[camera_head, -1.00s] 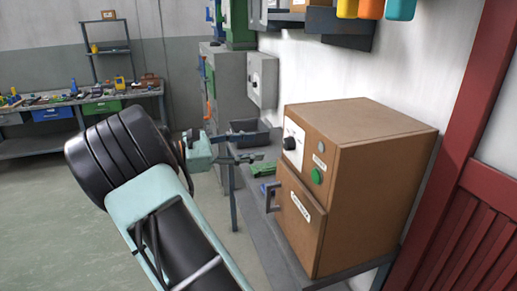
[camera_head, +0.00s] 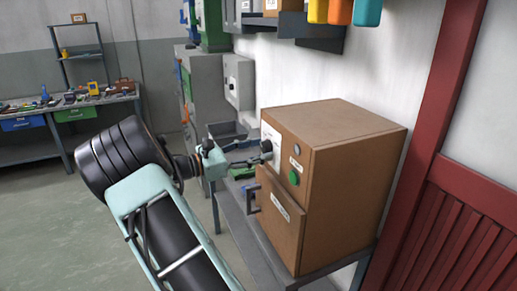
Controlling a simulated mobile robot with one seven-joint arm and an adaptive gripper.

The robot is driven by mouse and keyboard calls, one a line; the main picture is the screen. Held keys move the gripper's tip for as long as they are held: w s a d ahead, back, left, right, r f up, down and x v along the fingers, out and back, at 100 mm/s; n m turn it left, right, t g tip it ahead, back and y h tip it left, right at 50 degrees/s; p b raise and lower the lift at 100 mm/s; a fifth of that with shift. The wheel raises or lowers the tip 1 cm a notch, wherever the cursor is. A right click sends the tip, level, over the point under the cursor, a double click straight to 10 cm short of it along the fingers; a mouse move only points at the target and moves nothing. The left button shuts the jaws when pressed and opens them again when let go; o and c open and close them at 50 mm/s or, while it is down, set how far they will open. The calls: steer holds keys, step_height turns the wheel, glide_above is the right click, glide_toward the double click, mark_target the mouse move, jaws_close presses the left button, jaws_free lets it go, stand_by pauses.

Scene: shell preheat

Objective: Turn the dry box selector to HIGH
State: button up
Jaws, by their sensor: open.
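The dry box (camera_head: 345,180) is a brown cabinet on a narrow bench at the right of centre. Its selector is on the front face, at the upper left, with part of its white plate (camera_head: 269,132) showing. My gripper (camera_head: 267,152) reaches in from the left, with its open fingers at the selector. The fingers cover the black knob, so its setting is hidden. I cannot tell whether they touch the knob or stand just short of it.
Below the selector are a green button (camera_head: 294,178) and a door with a dark handle (camera_head: 252,199). A dark bin (camera_head: 224,131) sits behind my gripper. Coloured bins (camera_head: 342,11) hang above. A red frame (camera_head: 440,120) stands at the right. Open floor lies to the left.

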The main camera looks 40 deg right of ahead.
steer(key=shift+d, duration=0.15)
steer(key=c, duration=1.1)
steer(key=shift+c, duration=0.2)
